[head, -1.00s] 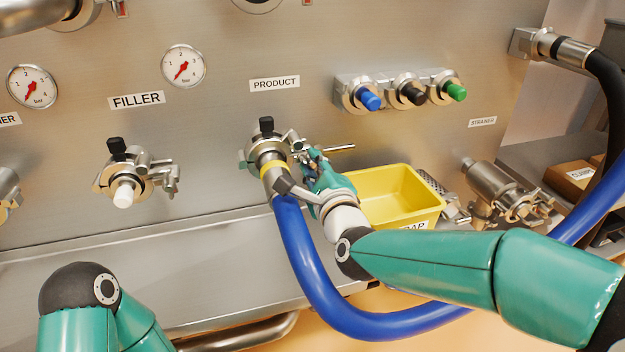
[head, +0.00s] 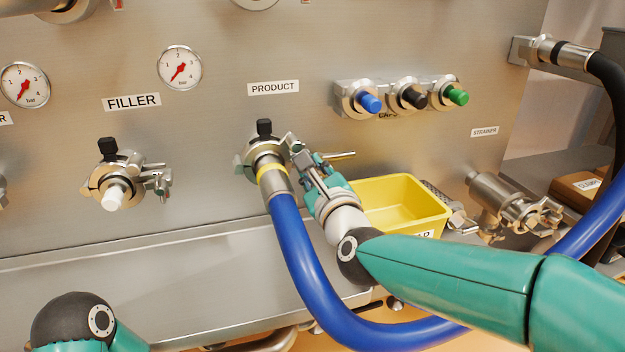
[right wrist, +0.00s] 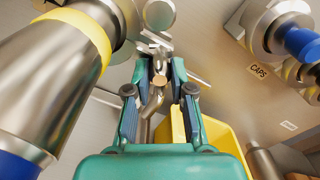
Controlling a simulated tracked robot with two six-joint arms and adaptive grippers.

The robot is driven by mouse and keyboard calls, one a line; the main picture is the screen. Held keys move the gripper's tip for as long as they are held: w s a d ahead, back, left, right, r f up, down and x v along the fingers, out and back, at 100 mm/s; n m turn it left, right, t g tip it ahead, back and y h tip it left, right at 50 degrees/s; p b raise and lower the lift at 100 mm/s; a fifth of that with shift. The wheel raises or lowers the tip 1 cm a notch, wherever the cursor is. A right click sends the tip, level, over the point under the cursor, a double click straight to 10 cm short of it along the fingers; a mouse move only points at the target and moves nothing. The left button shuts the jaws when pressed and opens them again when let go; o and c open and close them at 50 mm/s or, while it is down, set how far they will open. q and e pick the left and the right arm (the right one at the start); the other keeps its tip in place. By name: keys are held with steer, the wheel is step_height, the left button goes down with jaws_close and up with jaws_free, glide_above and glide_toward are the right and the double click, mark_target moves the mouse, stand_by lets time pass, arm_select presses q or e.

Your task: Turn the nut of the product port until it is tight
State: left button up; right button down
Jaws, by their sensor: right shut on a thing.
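The product port (head: 262,146) carries a clamp around the metal end of the blue hose (head: 310,275), which has a yellow band. The clamp's bolt and nut are on its right side, mostly covered by my right gripper (head: 302,160) in the head view. The yellow-banded hose end (right wrist: 55,75) is left of the fingers there. My left gripper is out of view; only part of my left arm shows at lower left.
A yellow bin (head: 400,205) stands below and right of the port. The filler port (head: 115,185) with its own clamp is to the left. Blue, black and green capped fittings (head: 405,97) are at upper right. The strainer (head: 505,200) is at the right.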

steer(key=m, duration=0.3)
steer(key=shift+f+m, duration=0.15)
steer(key=shift+m, duration=0.25)
steer(key=shift+s+m, duration=0.1)
steer(key=shift+m, duration=0.2)
steer(key=shift+r+m, duration=0.2)
steer(key=shift+m, duration=0.9)
steer(key=c, duration=1.2)
jaws_free()
steer(key=shift+m, duration=0.4)
steer(key=shift+c, duration=0.2)
steer(key=v, duration=0.9)
steer(key=shift+r, duration=0.3)
